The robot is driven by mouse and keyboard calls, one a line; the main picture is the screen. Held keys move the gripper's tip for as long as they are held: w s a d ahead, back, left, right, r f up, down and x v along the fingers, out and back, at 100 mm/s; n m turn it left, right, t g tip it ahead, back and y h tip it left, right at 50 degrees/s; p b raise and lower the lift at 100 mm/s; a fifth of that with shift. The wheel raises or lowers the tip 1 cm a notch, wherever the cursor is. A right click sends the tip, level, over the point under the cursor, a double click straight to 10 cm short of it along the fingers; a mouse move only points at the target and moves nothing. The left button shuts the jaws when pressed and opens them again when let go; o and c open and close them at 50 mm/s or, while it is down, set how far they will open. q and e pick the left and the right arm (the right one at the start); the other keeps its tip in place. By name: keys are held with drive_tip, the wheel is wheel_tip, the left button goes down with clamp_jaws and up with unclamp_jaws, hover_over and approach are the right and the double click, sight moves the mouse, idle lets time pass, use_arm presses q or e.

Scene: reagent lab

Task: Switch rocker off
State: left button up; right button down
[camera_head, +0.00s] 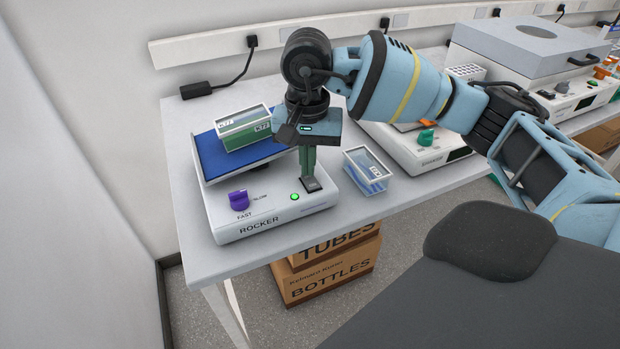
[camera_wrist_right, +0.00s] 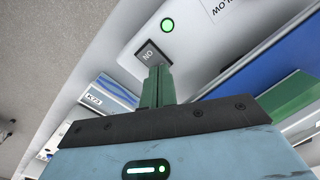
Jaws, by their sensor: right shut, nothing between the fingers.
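The rocker (camera_head: 268,214) is a white machine with a blue tilted platform (camera_head: 213,163) at the left end of the bench. Its front panel has a purple speed knob (camera_head: 239,200) and a lit green light (camera_head: 295,197), also lit in the right wrist view (camera_wrist_right: 167,25). My left gripper is out of view.
A green box labelled K72 (camera_head: 243,129) sits on the platform. A clear box with blue contents (camera_head: 367,171) stands on the bench right of the rocker. Another white device (camera_head: 408,150) is behind it, partly behind my right arm. Cardboard boxes (camera_head: 328,268) are under the bench.

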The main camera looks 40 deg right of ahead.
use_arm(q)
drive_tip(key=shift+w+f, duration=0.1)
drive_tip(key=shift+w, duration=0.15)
use_arm(e)
drive_tip(key=shift+f, duration=0.35)
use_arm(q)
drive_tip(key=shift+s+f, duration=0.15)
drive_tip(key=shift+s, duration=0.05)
use_arm(e)
drive_tip(key=shift+f, duration=0.2)
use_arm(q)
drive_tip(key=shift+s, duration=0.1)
use_arm(e)
drive_tip(key=shift+r, duration=0.3)
drive_tip(key=shift+r+p, duration=0.5)
drive_tip(key=shift+r, duration=0.75)
drive_tip(key=shift+r+p, duration=0.9)
drive_tip(key=shift+r, duration=1.15)
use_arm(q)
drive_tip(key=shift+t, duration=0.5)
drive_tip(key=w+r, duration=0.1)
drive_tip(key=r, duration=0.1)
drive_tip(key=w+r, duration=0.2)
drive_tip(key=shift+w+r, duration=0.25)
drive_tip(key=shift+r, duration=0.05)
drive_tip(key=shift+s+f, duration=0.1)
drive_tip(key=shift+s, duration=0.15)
